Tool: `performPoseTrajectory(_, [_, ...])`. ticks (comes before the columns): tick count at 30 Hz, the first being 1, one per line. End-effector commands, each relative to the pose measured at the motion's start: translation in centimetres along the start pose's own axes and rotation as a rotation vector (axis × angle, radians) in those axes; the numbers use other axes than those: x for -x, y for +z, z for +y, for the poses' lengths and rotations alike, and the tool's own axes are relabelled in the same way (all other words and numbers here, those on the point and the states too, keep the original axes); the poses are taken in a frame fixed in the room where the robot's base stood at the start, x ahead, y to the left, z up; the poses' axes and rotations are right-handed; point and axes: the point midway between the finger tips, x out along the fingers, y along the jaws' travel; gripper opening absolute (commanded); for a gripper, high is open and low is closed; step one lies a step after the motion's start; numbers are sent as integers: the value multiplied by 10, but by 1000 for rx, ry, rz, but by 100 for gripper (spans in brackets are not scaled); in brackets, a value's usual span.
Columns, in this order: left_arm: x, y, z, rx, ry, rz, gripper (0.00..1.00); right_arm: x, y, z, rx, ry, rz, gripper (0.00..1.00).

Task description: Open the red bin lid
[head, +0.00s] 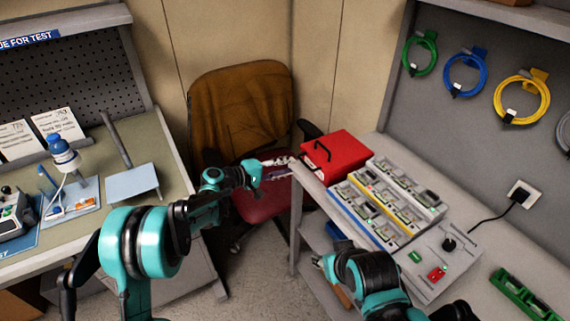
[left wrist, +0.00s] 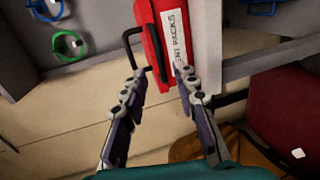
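The red bin (head: 343,152) stands at the left end of the right bench, its lid closed, with a black handle (head: 322,150) on it. In the left wrist view the red bin (left wrist: 153,22) shows a white label, and the black handle (left wrist: 129,44) sticks out to its left. My left gripper (head: 278,168) is just left of the bin, its fingers apart. In the left wrist view the left gripper (left wrist: 157,76) is open and empty, with the handle's end near the gap between its fingertips. My right gripper (head: 319,262) is low beside the bench, mostly hidden by its arm.
A rack of several small devices (head: 388,205) stands right of the bin. A chair (head: 240,110) is behind my left gripper. Coiled cables (head: 522,97) hang on the grey panel. The left bench (head: 170,190) holds a blue-capped bottle (head: 63,152) and a pump.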

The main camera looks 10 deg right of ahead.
Motion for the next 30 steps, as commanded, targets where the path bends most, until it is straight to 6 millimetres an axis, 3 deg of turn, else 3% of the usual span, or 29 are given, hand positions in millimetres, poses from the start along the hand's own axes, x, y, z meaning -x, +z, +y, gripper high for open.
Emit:
performPoseTrajectory(15, [-71,0,-2,3,6,-3,29,-16,12,0,0,0,0,40])
performPoseTrajectory(26, [-79,0,0,3,5,-2,29,-17,12,0,0,0,0,40])
performPoseTrajectory(27, [-79,0,0,3,5,-2,27,-17,12,0,0,0,0,40])
performPoseTrajectory(30, [-79,0,0,3,5,-2,0,-17,12,0,0,0,0,40])
